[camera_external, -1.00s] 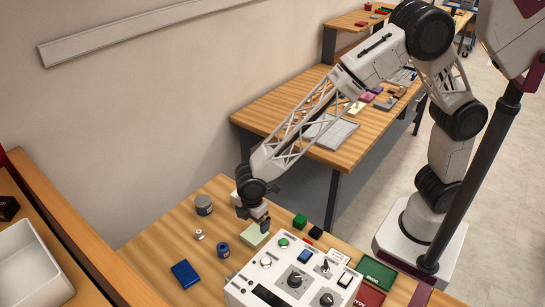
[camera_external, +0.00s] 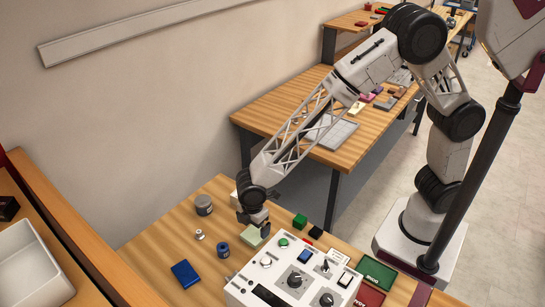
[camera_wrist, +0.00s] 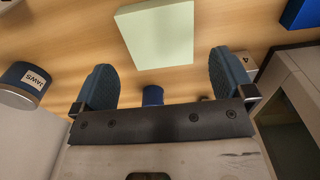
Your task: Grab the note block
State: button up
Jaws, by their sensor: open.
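The note block, a pale green square block (camera_external: 251,236), lies on the wooden table just left of the white control box. In the wrist view the note block (camera_wrist: 157,32) is beyond my fingertips, roughly centred between them. My gripper (camera_external: 263,224) is just above and beside the block in the external view, partly covering it. In the wrist view my gripper (camera_wrist: 160,75) has its two dark fingers wide apart, with nothing between them but table and a blue cylinder further below.
The white control box (camera_external: 255,270) with knobs stands close to the block. A grey can (camera_external: 204,205), a small white item (camera_external: 199,235), a blue cylinder (camera_external: 223,250) and a blue block (camera_external: 186,274) are to the left. A green block (camera_external: 300,221) is behind.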

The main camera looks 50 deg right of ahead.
aim_at(255, 233)
jog(key=shift+d+f, duration=0.15)
jog(key=shift+f, duration=2.35)
jog(key=c, duration=0.8)
jog(key=shift+r, duration=5.05)
